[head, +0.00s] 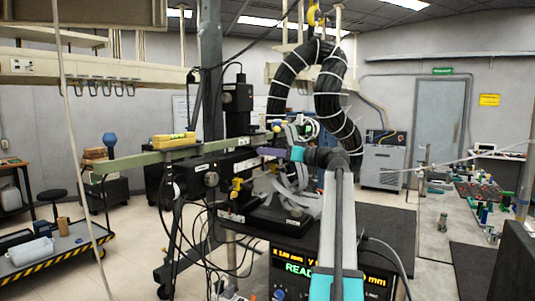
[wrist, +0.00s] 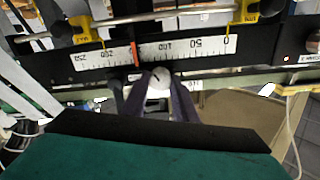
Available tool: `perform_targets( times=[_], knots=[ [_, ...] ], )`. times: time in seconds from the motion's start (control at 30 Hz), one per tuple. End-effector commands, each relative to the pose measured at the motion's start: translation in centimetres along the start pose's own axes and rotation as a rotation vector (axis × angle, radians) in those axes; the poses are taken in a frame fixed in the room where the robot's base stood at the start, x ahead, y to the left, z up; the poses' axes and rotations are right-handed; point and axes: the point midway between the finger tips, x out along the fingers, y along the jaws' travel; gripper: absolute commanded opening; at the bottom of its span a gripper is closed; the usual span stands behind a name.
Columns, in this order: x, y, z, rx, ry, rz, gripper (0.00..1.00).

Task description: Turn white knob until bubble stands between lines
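The pale round knob (wrist: 160,78) shows in the wrist view, just below a white ruler scale. The two dark purple fingers of my gripper (wrist: 161,88) stand on either side of it. Whether they press on it I cannot tell. In the head view my gripper (head: 270,152) is at the middle, its purple fingers pointing left toward the black apparatus. I cannot make out the gripped-side knob there. A yellow spirit level (head: 173,140) with a green vial lies on the green beam at left. Its bubble and lines are too small to read.
The white scale (wrist: 160,52) has a red pointer (wrist: 136,52) and yellow clamps (wrist: 245,12) above it. The green beam (head: 135,160) runs left from the apparatus. A lit display box (head: 300,268) and loose cables are below. Thick black hoses (head: 335,90) hang behind.

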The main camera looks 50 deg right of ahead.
Motion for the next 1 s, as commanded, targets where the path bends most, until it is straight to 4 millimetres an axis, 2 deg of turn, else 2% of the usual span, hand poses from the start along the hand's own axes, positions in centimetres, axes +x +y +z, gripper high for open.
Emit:
perform_targets(
  times=[0.37, 1.0],
  knots=[
    [-0.09, 0.17, 0.05, 0.061, -0.006, -0.012, 0.03],
    [-0.13, 0.31, 0.02, 0.443, -0.007, -0.009, 0.03]
  ],
)
